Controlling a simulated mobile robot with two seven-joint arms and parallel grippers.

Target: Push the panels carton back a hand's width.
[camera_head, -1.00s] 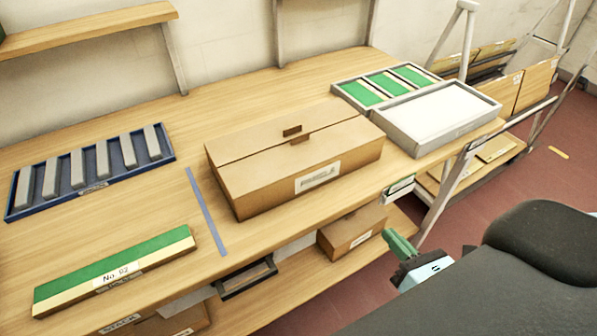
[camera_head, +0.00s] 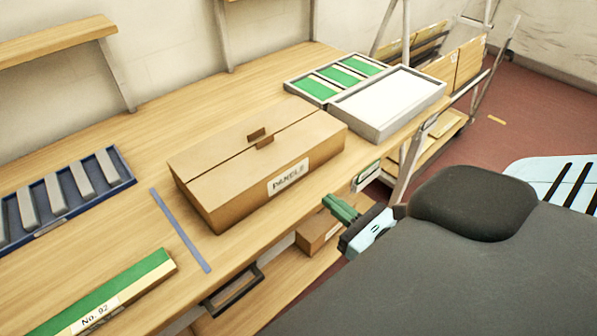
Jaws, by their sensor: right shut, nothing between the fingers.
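The panels carton (camera_head: 250,165) is a closed brown cardboard box with a white label on its front face. It sits on the wooden bench (camera_head: 150,133), near the front edge. My right gripper (camera_head: 332,203) has green fingertips and is shut and empty. It shows in front of the bench edge, to the lower right of the carton, with a visible gap between them. My left gripper is not in view.
A blue tray of grey bars (camera_head: 126,181) lies left of the carton, past a blue strip (camera_head: 180,230). A white-filled tray (camera_head: 388,132) and a tray of green panels (camera_head: 290,88) stand behind right. A smaller carton (camera_head: 316,232) is below the bench. Bench behind the carton is clear.

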